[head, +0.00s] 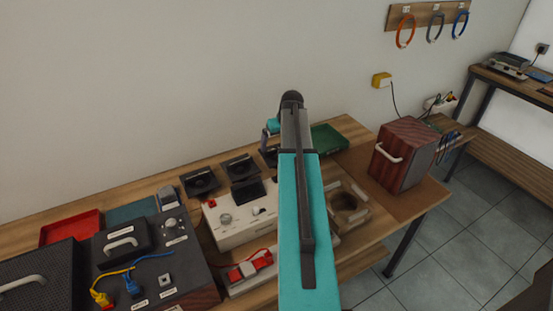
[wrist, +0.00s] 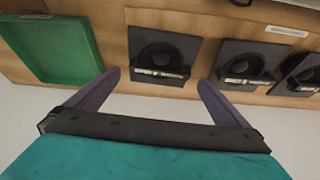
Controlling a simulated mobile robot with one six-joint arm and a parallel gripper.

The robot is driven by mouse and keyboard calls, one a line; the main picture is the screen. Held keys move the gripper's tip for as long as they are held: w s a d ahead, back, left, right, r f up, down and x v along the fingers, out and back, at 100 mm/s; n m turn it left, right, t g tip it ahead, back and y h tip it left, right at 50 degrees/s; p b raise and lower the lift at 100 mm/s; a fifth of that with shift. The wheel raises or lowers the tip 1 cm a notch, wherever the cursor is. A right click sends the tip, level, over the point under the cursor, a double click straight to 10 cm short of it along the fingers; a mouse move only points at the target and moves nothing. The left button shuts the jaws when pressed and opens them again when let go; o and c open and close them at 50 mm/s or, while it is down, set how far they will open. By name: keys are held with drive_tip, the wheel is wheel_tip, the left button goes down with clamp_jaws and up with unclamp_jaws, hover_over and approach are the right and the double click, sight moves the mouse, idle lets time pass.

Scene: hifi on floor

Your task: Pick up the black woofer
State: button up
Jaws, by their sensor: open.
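Three black square woofers with round cones and small label strips lie in a row on the wooden table. In the wrist view, one woofer (wrist: 160,50) is between and just beyond my fingertips, a second woofer (wrist: 247,62) is to its right, and a third (wrist: 302,76) is at the right edge. In the head view, two of them show left of my arm (head: 200,181) (head: 239,166); the one nearest the arm is mostly hidden. My gripper (wrist: 158,76) is open and empty, its two purple-grey fingers spread apart. It touches no woofer that I can see.
A green tray (wrist: 45,52) is left of the near woofer; it also shows behind my arm (head: 328,138). A white amplifier box (head: 235,218) stands in front of the woofers. A dark red wooden speaker cabinet (head: 402,155) is to the right. A red tray (head: 72,227) is at left.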

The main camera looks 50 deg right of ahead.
sight(277, 148)
drive_tip(key=shift+p+x, duration=0.5)
drive_tip(key=shift+x, duration=1.25)
drive_tip(key=c, duration=1.8)
drive_tip(key=shift+c, duration=0.2)
drive_tip(key=shift+r, duration=0.2)
drive_tip(key=shift+r+b, duration=0.75)
drive_tip(key=shift+r, duration=0.65)
drive_tip(key=shift+s+r, duration=0.15)
drive_tip(key=shift+s, duration=0.15)
drive_tip(key=s+a+b, duration=0.2)
drive_tip(key=s, duration=0.5)
drive_tip(key=s+a+r+b, duration=0.1)
drive_tip(key=s+b, duration=0.1)
drive_tip(key=s, duration=0.6)
drive_tip(key=shift+a+r, duration=0.3)
drive_tip(key=shift+a, duration=0.1)
drive_tip(key=shift+r, duration=0.1)
